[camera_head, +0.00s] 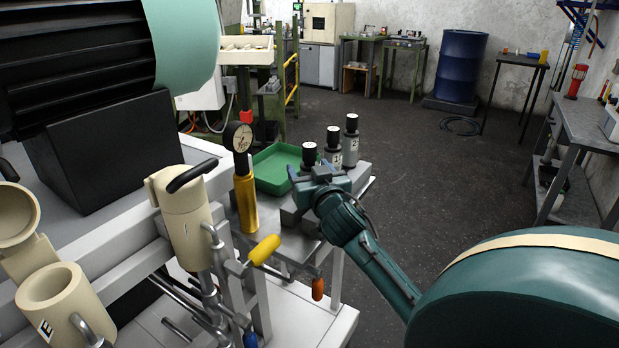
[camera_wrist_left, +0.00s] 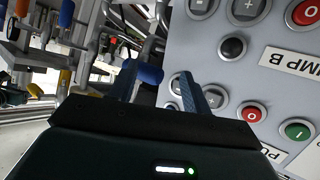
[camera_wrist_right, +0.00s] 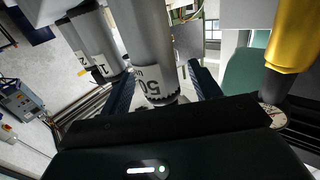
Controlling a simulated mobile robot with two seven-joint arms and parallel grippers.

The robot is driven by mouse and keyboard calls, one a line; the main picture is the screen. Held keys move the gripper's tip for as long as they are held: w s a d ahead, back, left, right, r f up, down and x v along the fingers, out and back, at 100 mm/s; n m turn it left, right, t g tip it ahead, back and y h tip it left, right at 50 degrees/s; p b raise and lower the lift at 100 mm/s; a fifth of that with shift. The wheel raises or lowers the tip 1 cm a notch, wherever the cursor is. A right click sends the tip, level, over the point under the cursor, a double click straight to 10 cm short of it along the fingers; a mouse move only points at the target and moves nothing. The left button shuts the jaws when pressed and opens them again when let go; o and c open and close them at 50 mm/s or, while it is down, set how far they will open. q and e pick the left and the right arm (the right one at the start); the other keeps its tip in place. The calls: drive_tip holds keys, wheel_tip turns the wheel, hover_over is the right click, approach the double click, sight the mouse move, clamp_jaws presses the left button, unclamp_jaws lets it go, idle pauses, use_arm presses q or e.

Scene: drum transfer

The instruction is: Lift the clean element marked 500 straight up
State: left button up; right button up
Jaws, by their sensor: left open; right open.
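The element marked 500 is a grey cylinder (camera_wrist_right: 146,40) in the right wrist view; only "50" of its mark reads clearly. It stands between the fingers of my right gripper (camera_wrist_right: 163,88), which is open around it. In the head view its black cap (camera_head: 309,147) shows just behind my right gripper (camera_head: 317,178), which hides most of its body. Two similar black-capped elements stand behind it, a middle one (camera_head: 333,150) and a far one (camera_head: 351,143). My left gripper (camera_wrist_left: 165,90) is open in the left wrist view, facing a button panel (camera_wrist_left: 215,60).
A green tray (camera_head: 272,170) lies left of the elements. A yellow cylinder (camera_head: 246,205) and a dial gauge (camera_head: 238,137) stand close to my right gripper. Cream cups (camera_head: 60,290) and pipework fill the lower left. The floor (camera_head: 440,175) to the right is open.

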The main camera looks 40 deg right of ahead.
drive_tip(key=shift+x, duration=1.05)
drive_tip(key=c, duration=1.2)
